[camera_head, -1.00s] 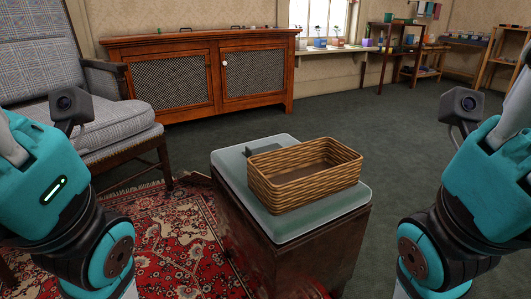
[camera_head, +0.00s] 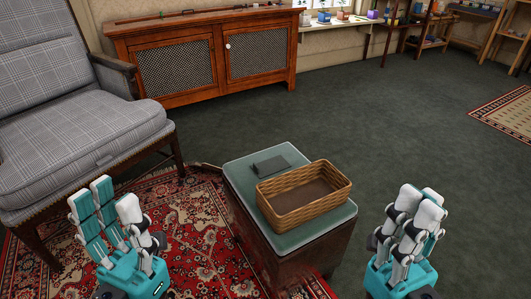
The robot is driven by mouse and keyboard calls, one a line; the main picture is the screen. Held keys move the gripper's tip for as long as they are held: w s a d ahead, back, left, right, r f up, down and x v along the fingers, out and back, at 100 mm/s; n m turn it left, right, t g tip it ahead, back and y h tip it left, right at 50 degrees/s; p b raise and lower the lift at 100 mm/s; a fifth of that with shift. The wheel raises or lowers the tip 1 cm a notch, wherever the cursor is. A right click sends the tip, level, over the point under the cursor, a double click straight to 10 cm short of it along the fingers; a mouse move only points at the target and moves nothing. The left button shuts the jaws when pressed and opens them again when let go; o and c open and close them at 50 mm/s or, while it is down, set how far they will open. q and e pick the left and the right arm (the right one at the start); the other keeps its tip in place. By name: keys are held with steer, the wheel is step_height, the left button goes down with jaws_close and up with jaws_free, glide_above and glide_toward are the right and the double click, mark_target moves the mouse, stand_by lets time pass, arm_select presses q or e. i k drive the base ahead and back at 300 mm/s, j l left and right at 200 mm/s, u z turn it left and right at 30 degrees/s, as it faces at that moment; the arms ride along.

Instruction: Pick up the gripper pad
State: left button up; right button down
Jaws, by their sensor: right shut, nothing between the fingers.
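A small dark grey piece (camera_head: 272,165), which looks like the gripper pad, lies on the pale glassy top of a small wooden stand (camera_head: 245,185). It lies just behind and left of a wicker basket (camera_head: 305,200), apart from or close against its rim. My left gripper (camera_head: 108,205) is raised at the lower left with its fingers spread, empty, away from the stand. My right gripper (camera_head: 420,206) is raised at the lower right with its fingers together and nothing in them, right of the stand.
A plaid armchair (camera_head: 80,130) stands at the left. A wooden cabinet (camera_head: 210,60) stands along the back wall. A red patterned rug (camera_head: 185,225) lies under the stand's left side. The green floor (camera_head: 420,130) to the right is clear.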

mark_target(264, 168)
steer(key=i+j+z, duration=0.15)
steer(key=i+j, duration=0.2)
steer(key=i+j+z, duration=0.1)
steer(key=i+j, duration=0.2)
steer(key=j, duration=0.25)
steer(key=i+j+z, duration=0.15)
steer(key=i+j, duration=0.15)
steer(key=j, duration=0.15)
steer(key=z, duration=0.95)
